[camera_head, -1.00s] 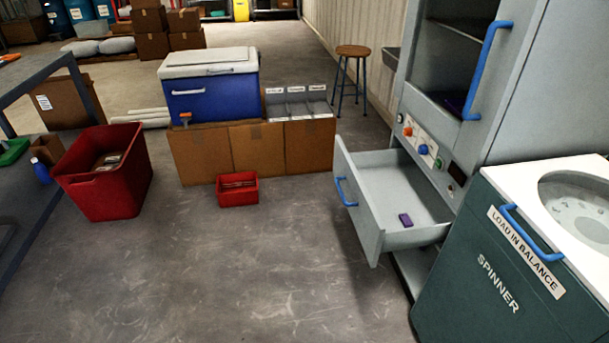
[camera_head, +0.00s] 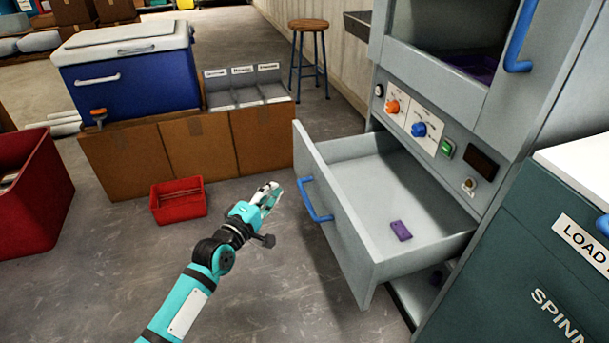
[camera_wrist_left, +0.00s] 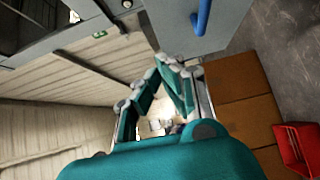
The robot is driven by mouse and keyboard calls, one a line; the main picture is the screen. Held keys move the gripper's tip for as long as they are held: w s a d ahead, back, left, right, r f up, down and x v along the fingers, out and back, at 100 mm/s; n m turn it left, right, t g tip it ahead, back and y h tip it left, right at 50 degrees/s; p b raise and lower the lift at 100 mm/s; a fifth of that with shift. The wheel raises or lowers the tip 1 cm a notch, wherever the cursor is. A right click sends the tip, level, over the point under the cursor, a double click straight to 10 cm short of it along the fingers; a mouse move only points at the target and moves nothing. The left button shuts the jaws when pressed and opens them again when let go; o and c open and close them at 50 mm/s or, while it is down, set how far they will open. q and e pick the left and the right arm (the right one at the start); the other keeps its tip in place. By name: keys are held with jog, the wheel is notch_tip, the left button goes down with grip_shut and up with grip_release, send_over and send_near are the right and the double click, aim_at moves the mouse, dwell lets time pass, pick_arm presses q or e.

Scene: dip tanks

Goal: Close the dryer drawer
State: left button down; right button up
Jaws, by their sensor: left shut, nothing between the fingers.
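The grey dryer drawer (camera_head: 340,230) is pulled out from the dryer cabinet, with a blue handle (camera_head: 315,200) on its front. A small purple block (camera_head: 400,231) lies on the drawer floor. My left gripper (camera_head: 274,188) is shut and empty, just left of the drawer front in the head view and apart from the handle. In the left wrist view, my left gripper's fingers (camera_wrist_left: 165,62) meet at the tips, and the blue handle (camera_wrist_left: 202,16) shows at the top. My right gripper is in neither view.
The dryer's control panel (camera_head: 430,128) sits above the drawer, and the green spinner (camera_head: 545,255) stands to its right. Cardboard boxes (camera_head: 200,147) carry a blue cooler (camera_head: 130,80). A small red bin (camera_head: 178,202) is on the floor. Clear floor lies in front of the drawer.

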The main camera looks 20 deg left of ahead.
pick_arm(q)
jog(key=w+d+b, duration=0.1)
jog(key=w, duration=0.2)
jog(key=w+d+b, duration=0.1)
jog(key=w+d, duration=0.1)
jog(key=w, duration=0.2)
jog(key=w+d+b, duration=0.1)
jog(key=w, duration=0.3)
jog(key=shift+w+d, duration=0.15)
jog(key=shift+w, duration=0.05)
jog(key=shift+w+d+r, duration=0.1)
jog(key=shift+w+d, duration=0.2)
jog(key=shift+d, duration=0.15)
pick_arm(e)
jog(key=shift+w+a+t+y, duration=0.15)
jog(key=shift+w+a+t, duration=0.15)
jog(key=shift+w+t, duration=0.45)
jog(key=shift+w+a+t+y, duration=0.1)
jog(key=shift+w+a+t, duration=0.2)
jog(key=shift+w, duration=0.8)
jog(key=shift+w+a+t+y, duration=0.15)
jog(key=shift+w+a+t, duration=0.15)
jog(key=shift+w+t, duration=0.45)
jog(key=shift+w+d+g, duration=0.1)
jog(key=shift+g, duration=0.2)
